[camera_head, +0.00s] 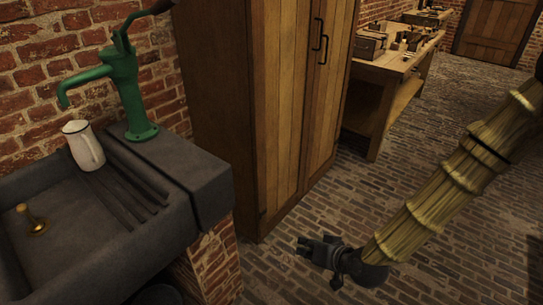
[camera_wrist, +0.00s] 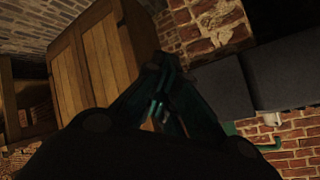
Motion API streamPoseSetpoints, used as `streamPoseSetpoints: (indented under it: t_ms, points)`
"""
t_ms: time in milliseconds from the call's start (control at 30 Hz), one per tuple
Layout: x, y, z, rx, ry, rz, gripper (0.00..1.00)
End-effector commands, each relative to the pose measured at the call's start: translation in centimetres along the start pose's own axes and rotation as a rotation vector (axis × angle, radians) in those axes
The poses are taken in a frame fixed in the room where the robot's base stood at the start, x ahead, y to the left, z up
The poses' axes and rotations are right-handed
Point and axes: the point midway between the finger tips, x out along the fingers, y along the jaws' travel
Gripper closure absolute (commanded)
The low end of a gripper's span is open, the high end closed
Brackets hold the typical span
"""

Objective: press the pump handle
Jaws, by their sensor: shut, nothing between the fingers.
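A green hand pump (camera_head: 124,85) stands upright on the dark stone ledge at the back right of the sink in the head view. A green part of the pump (camera_wrist: 262,139) shows at the wrist view's right side.
A dark stone sink (camera_head: 150,172) holds a white jug (camera_head: 84,146) beside the pump and a brass plug (camera_head: 32,222) in its basin. A tall wooden wardrobe (camera_head: 280,90) stands right of the sink. A workbench (camera_head: 390,68) is behind.

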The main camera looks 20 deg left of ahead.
Motion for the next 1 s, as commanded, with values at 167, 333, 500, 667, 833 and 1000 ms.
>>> streamPoseSetpoints:
  t_ms: [167,333,500,667,833,1000]
  points:
    - [-3.0,8.9,14.4,0.142,-0.244,0.232,1.00]
    - [-8.9,14.8,25.8,0.245,-0.449,0.443,1.00]
    - [-14.5,17.9,32.6,0.303,-0.585,0.595,1.00]
    - [-17.2,19.1,35.2,0.324,-0.640,0.662,1.00]
    - [-17.6,19.3,35.6,0.328,-0.649,0.673,1.00]
    - [-17.6,19.3,35.5,0.327,-0.648,0.672,1.00]
